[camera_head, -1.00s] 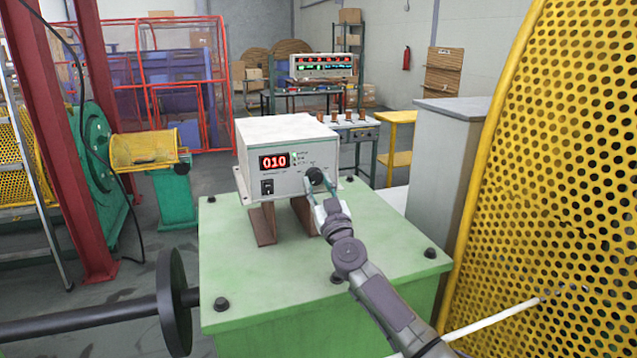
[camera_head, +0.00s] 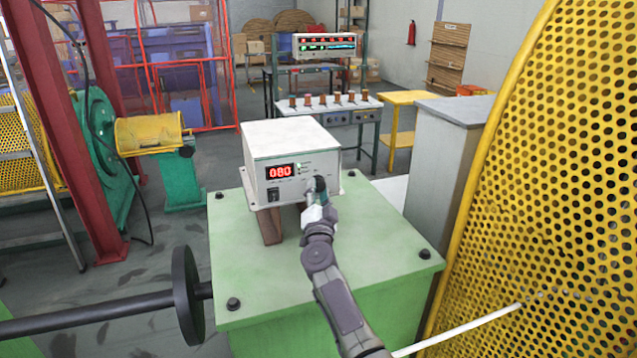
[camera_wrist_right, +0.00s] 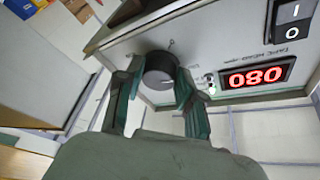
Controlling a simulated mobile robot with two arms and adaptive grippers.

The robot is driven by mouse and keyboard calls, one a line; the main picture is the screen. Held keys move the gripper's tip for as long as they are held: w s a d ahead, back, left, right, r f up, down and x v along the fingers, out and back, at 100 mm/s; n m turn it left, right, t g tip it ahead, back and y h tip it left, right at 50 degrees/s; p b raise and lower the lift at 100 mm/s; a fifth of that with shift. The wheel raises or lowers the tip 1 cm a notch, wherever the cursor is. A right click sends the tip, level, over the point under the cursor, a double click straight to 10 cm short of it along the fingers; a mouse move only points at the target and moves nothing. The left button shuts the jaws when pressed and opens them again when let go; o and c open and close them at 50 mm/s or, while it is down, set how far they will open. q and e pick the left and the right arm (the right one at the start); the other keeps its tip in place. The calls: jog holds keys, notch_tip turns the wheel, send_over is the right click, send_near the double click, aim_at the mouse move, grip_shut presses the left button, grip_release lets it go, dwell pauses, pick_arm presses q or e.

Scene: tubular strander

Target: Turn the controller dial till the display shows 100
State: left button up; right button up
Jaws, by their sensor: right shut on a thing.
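The white controller box (camera_head: 290,150) stands on brown supports on a green machine top. Its red display (camera_head: 281,172) reads 080; it also shows upside down in the right wrist view (camera_wrist_right: 256,76). The black dial (camera_head: 320,184) is on the right of the front panel. My right gripper (camera_head: 318,192) is at the dial; in the right wrist view its two fingers (camera_wrist_right: 160,85) are closed on either side of the dial (camera_wrist_right: 160,70). The left gripper is not in view.
The green machine top (camera_head: 370,240) has bolts at its corners and is otherwise clear. A yellow perforated guard (camera_head: 540,180) rises close on the right, beside a grey cabinet (camera_head: 440,160). A black shaft with a disc (camera_head: 188,300) lies front left.

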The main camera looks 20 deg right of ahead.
jog(key=shift+a+r+m+g+h+p, duration=0.1)
jog(key=shift+m+g+h+p, duration=0.35)
jog(key=shift+m+p, duration=0.8)
jog(key=shift+m, duration=0.25)
jog(key=o, duration=1.1)
jog(key=shift+o, duration=0.2)
